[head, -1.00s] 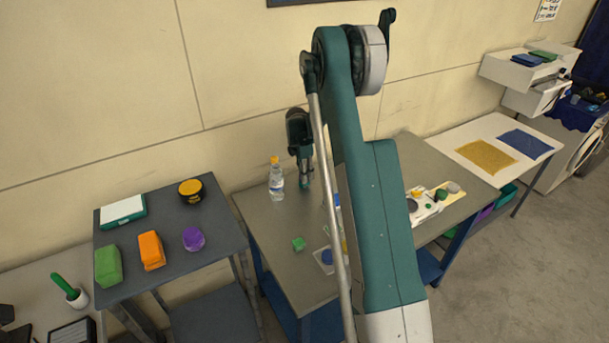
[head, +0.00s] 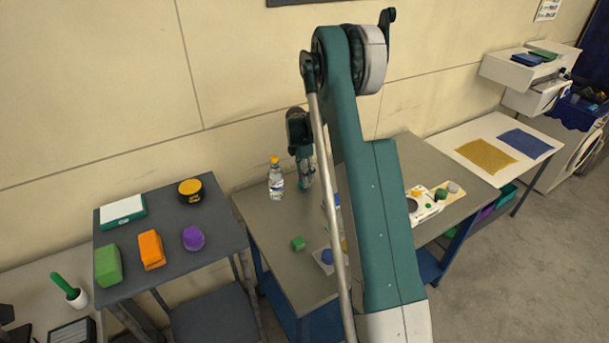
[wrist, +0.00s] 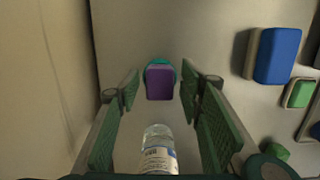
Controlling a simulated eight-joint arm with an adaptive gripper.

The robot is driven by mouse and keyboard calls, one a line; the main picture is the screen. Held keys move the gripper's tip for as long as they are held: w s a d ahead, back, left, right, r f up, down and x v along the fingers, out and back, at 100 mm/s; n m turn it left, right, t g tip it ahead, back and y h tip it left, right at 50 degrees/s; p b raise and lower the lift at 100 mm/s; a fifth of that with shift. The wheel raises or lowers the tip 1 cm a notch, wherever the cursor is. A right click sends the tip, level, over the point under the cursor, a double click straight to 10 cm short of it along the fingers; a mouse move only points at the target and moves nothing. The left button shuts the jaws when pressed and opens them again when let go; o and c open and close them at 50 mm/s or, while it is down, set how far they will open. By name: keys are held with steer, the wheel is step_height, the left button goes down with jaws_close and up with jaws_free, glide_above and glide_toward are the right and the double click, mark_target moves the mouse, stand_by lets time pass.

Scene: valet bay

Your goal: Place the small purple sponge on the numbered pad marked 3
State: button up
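In the wrist view a small purple sponge (wrist: 160,83) lies on the grey table, with a teal rounded edge showing behind it. My gripper (wrist: 160,92) is open, its green fingers spread to either side of the sponge in the picture. No finger visibly touches it. In the head view my gripper (head: 305,182) hangs over the back of the middle table (head: 270,222), right of a bottle; the sponge cannot be made out there. A pad with a blue item (head: 326,258) is partly behind my arm. No number 3 is readable in either view.
A clear bottle (wrist: 157,152) stands close to my gripper; it has a yellow cap in the head view (head: 276,180). A blue block (wrist: 277,55), a green item (wrist: 299,93) and a green cube (head: 298,243) lie nearby. The wall is close behind.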

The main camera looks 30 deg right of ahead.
step_height(320, 180, up, 12)
steer(key=a, duration=0.1)
steer(key=shift+a+b, duration=0.25)
steer(key=shift+b, duration=0.15)
stand_by(0.6)
steer(key=s+a+r+m+t, duration=0.3)
steer(key=s+a+r+m, duration=0.5)
steer(key=s+a+r, duration=1.2)
steer(key=s+a+m+t, duration=0.2)
steer(key=s+a+m, duration=0.3)
steer(key=s, duration=0.9)
steer(key=s+a+m+t+y, duration=0.1)
steer(key=s+a+m, duration=0.4)
steer(key=s, duration=0.8)
steer(key=shift+s+a+f+t, duration=0.3)
steer(key=shift+s+f+t, duration=0.05)
steer(key=shift+t, duration=0.25)
